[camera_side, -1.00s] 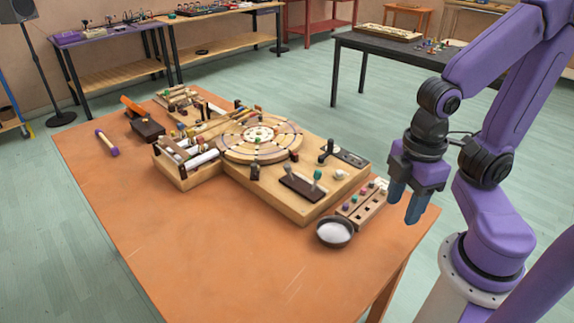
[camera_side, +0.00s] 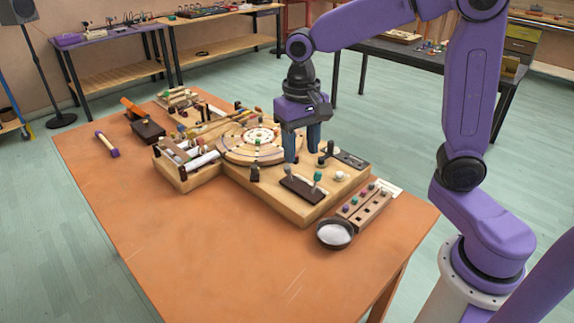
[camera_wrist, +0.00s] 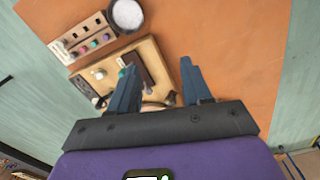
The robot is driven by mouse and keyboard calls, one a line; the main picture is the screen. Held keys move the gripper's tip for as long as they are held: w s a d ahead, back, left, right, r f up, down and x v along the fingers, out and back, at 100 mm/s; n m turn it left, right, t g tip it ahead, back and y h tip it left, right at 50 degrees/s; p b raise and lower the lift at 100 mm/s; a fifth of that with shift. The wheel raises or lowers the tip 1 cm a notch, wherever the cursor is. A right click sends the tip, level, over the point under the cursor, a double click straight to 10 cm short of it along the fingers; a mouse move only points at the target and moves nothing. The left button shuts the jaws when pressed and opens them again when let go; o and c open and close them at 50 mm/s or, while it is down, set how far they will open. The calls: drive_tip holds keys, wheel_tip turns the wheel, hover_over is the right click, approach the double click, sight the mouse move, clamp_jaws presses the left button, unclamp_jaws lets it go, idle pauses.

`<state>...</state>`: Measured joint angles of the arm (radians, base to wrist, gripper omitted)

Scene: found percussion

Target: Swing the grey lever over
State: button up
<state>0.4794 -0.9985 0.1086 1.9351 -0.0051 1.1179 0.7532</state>
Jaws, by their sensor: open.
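The lever block is a dark brown plate (camera_side: 300,189) on the front right part of the wooden instrument board (camera_side: 270,200). My gripper (camera_side: 302,152) is open and empty, fingers pointing down, above and just behind the plate. In the wrist view the fingers are apart (camera_wrist: 160,75); the brown plate (camera_wrist: 138,66) and a teal knob (camera_wrist: 122,73) show by the left finger.
A round wooden disc (camera_side: 235,152) lies left of my gripper. A black-handled crank (camera_side: 327,152) and a white knob (camera_side: 340,176) are close on the right. A bowl of white material (camera_side: 335,235) and a peg rack (camera_side: 365,208) stand at the front right. The orange table front is clear.

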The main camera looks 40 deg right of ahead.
drive_tip(key=w+d+m, duration=0.4)
drive_tip(key=w+m, duration=0.3)
drive_tip(key=w, duration=0.2)
drive_tip(key=m, duration=0.6)
approach(287, 166)
drive_tip(key=shift+g, duration=0.3)
wheel_tip(287, 166, down, 10)
drive_tip(key=shift+s+d+r, duration=0.1)
drive_tip(key=shift+r, duration=0.1)
clamp_jaws()
